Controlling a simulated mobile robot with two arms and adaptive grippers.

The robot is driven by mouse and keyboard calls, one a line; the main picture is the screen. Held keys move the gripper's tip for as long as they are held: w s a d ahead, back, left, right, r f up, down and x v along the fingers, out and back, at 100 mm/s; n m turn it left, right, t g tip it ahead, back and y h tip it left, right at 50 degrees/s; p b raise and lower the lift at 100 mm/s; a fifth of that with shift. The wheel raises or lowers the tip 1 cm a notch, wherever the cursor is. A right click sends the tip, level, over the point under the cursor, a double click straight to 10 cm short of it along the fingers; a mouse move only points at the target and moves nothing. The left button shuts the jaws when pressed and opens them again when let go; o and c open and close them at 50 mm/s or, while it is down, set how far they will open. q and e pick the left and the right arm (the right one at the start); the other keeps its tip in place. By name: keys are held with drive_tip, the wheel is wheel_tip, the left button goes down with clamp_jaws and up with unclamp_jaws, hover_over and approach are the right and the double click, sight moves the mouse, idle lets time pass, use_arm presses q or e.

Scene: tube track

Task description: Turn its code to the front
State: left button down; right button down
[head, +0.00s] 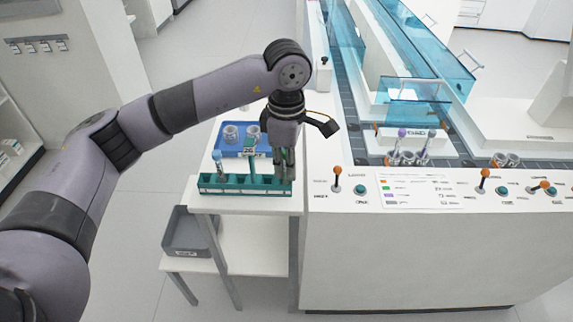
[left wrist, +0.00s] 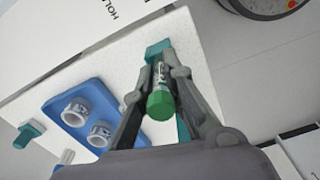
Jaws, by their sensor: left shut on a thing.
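My left gripper (head: 284,172) points down at the right end of the teal rack (head: 240,186) on the small white table. In the left wrist view its fingers (left wrist: 158,78) are shut on a tube with a green cap (left wrist: 160,105). The tube's pale label shows only in part between the fingers, and I cannot make out a code on it. In the head view the gripper hides the tube. I cannot tell whether the tube's lower end is in the rack. My right gripper is not in view.
A blue tray (head: 232,147) with clear round holders (head: 231,133) is behind the rack. A grey bin (head: 186,232) sits on the lower shelf. The white track bench (head: 400,250) adjoins on the right, with holders and capped tubes.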

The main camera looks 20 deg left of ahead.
use_arm(q)
drive_tip(key=shift+m, duration=0.5)
drive_tip(key=shift+m+b, duration=0.3)
drive_tip(key=shift+b, duration=0.1)
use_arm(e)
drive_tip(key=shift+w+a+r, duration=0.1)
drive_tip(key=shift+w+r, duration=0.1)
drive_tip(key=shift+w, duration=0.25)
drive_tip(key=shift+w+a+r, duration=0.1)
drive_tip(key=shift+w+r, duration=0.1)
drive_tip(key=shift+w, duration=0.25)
use_arm(q)
drive_tip(key=shift+m, duration=0.3)
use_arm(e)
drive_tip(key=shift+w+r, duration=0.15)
use_arm(q)
drive_tip(key=shift+m+b, duration=0.45)
drive_tip(key=shift+m, duration=0.35)
drive_tip(key=shift+m+b, duration=0.4)
drive_tip(key=shift+m, duration=0.9)
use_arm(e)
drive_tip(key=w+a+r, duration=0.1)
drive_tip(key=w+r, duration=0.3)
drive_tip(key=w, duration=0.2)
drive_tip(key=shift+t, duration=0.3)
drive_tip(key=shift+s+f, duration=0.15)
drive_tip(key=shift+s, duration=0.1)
